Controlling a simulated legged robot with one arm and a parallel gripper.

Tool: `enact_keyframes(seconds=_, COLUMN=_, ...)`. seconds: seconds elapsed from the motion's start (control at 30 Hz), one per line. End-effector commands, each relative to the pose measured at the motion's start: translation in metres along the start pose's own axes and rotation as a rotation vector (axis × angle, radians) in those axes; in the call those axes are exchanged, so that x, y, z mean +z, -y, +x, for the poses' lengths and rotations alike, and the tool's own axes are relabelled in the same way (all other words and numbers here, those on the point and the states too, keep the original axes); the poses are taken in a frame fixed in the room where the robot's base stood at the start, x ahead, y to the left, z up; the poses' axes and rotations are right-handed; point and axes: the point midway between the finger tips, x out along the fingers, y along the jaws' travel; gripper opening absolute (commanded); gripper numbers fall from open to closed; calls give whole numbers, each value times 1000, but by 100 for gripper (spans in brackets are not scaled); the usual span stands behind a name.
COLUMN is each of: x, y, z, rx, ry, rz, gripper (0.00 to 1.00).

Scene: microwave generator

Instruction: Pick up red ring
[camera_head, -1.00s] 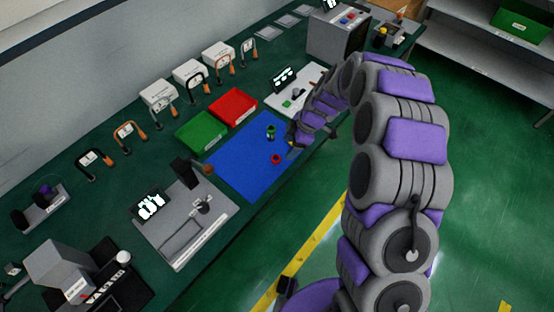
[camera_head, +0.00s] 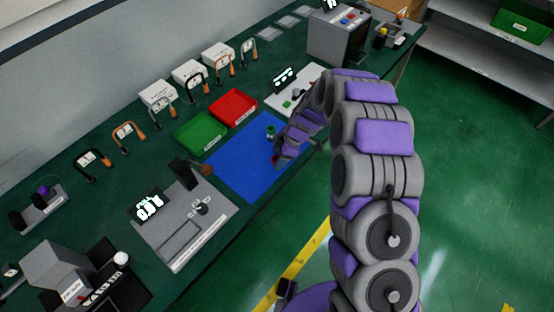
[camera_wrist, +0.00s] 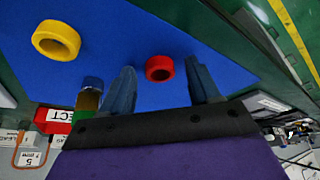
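The red ring (camera_wrist: 159,68) lies on the blue mat (camera_wrist: 150,22) in the wrist view, between my fingers' lines and a little beyond their tips. My gripper (camera_wrist: 162,82) is open, with its two grey fingers spread apart and nothing held. In the head view my gripper (camera_head: 278,160) is low over the right part of the blue mat (camera_head: 235,178), and the arm hides most of the red ring there. A yellow ring (camera_wrist: 56,40) lies on the mat to the left. A green and yellowish stack with a dark top (camera_wrist: 90,95) stands beside the left finger.
A red tray (camera_head: 232,107) and a green tray (camera_head: 200,132) stand behind the mat. A grey fixture (camera_head: 185,225) is left of the mat, and a white device (camera_head: 300,90) is behind the arm. The front part of the mat is clear.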

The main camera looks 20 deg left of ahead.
Motion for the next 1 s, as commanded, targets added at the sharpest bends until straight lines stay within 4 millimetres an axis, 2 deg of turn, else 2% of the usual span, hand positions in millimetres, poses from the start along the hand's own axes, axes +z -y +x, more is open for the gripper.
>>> enact_keyframes(seconds=0.07, x=0, y=0, z=0, rx=-1, ry=0, rz=-1, gripper=53)
enact_keyframes(seconds=0.57, x=1, y=0, z=0, rx=-2, ry=-1, rz=-1, gripper=6)
enact_keyframes(seconds=0.83, x=2, y=1, z=-1, rx=-3, ry=-1, rz=-1, gripper=6)
enact_keyframes(seconds=1.0, x=-2, y=1, z=-10, rx=-1, ry=-1, rz=-1, gripper=6)
